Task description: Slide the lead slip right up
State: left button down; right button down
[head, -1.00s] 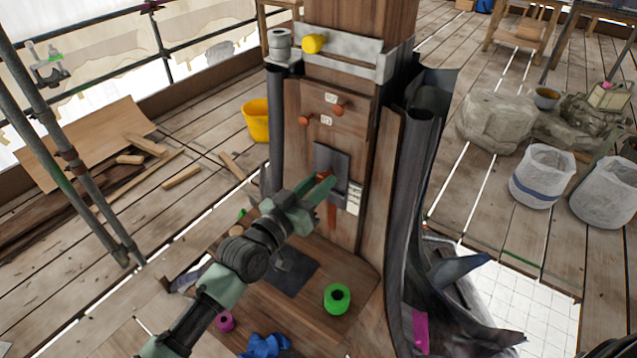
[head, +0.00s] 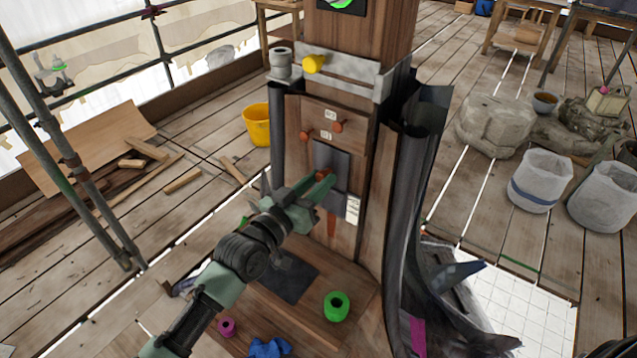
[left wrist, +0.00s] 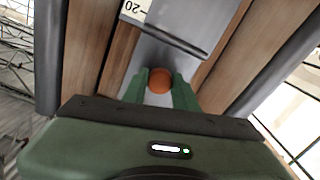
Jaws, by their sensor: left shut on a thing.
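The lead slip (head: 331,165) is a dark grey plate lying flat on the front of the wooden post, below two orange-brown pegs (head: 337,126). My left gripper (head: 322,186) is at the slip's lower part. In the left wrist view its two green fingers stand on either side of a round orange knob (left wrist: 159,80), shut on it. Grey metal (left wrist: 165,45) lies behind the knob. An orange-brown strip (head: 331,222) shows below the gripper. The fingers hide part of the slip's lower edge. My right gripper is not in view.
A white label (head: 352,209) is beside the slip's lower right. A pale metal band (head: 350,77) crosses the post above. Dark curled sheets (head: 412,160) stand at the right. A green roll (head: 336,306) sits on the wooden base. Bare wood is visible between slip and pegs.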

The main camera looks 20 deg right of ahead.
pick_arm(q)
jog(key=shift+r, duration=0.5)
jog(key=c, duration=1.1)
grip_release()
jog(key=shift+f, duration=0.15)
jog(key=shift+a+f, duration=0.1)
jog(key=shift+f, duration=0.05)
jog(key=shift+s+a+f, duration=0.1)
jog(key=shift+s+a, duration=0.1)
jog(key=shift+a, duration=0.05)
jog(key=b+v, duration=0.2)
jog(key=v, duration=0.5)
